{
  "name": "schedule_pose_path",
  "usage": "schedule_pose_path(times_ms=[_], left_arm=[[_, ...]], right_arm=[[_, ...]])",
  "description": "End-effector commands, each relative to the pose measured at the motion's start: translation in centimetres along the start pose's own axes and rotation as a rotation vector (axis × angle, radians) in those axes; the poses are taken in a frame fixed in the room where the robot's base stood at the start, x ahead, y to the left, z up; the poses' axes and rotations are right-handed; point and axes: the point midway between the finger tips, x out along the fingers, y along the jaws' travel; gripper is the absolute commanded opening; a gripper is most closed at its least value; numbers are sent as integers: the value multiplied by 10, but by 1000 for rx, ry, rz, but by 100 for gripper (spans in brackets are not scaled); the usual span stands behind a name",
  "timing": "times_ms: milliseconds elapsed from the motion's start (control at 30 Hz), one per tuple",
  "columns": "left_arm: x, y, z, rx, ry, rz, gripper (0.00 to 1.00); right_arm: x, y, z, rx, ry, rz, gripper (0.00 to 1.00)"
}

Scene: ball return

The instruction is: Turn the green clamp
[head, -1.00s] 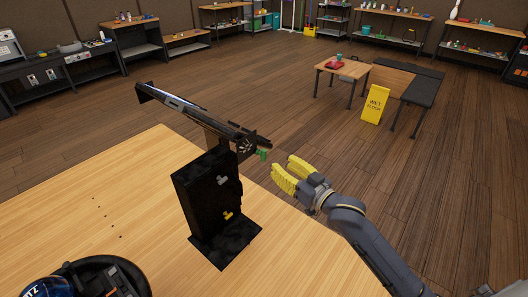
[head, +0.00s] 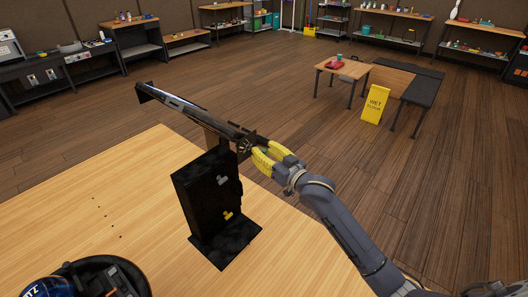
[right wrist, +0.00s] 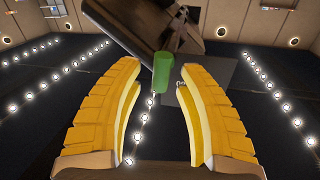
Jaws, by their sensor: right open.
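The green clamp (right wrist: 162,72) shows in the right wrist view as a short green cylinder below the end of a dark device. It lies between the tips of my open right gripper (right wrist: 160,85), with a gap on each side. In the head view my right gripper (head: 262,160) has its yellow fingers at the right end of the long dark rail (head: 190,108), and they mostly hide the clamp. The rail is held by a black stand (head: 205,195) on the wooden table. My left gripper is not in view.
The wooden table (head: 90,225) is mostly bare around the stand. A dark round container (head: 125,265) with items sits at the lower left, beside a blue cap (head: 45,288). A yellow wet floor sign (head: 375,104) and small tables stand farther off.

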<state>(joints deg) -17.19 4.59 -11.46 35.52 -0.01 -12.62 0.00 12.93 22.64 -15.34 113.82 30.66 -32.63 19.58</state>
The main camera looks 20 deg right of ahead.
Motion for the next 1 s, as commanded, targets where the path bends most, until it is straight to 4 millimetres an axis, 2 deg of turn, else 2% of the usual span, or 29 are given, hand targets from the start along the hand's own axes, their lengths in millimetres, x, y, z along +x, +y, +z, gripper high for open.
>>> schedule_pose_path(times_ms=[100, 133, 500, 700, 1000], left_arm=[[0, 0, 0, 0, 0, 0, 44], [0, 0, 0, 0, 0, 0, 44], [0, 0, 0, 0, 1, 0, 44], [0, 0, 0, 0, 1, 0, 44], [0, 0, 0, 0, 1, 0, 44]], right_arm=[[0, 0, 0, 0, 0, 0, 38], [0, 0, 0, 0, 0, 0, 41], [0, 0, 0, 0, 0, 0, 0], [0, 0, 0, -9, 1, 0, 0], [-1, -2, 0, -160, 32, -2, 0]])
